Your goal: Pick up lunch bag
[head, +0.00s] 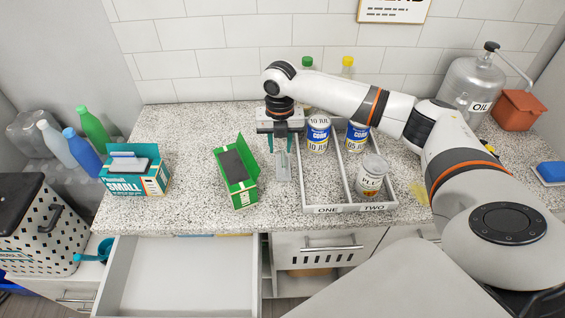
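No thing in view is clearly marked as a lunch bag. My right gripper (281,147) points down over the counter, just left of the divided tray. A narrow pale, see-through piece (283,172) shows at and below its fingertips; I cannot tell whether it is a bag or whether the fingers grip it. An open green box (249,190) with a dark top stands left of the gripper, apart from it. A teal box (126,185) marked SMALL, with its lid up and pale contents (128,161), stands farther left. My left gripper is not in view.
A grey tray (352,209) marked ONE and TWO holds two corn cans (318,135) and a lidded jar (371,178). An open drawer (180,280) juts out below the counter. Bottles (92,126) stand at left, an OIL tank (472,88) at right.

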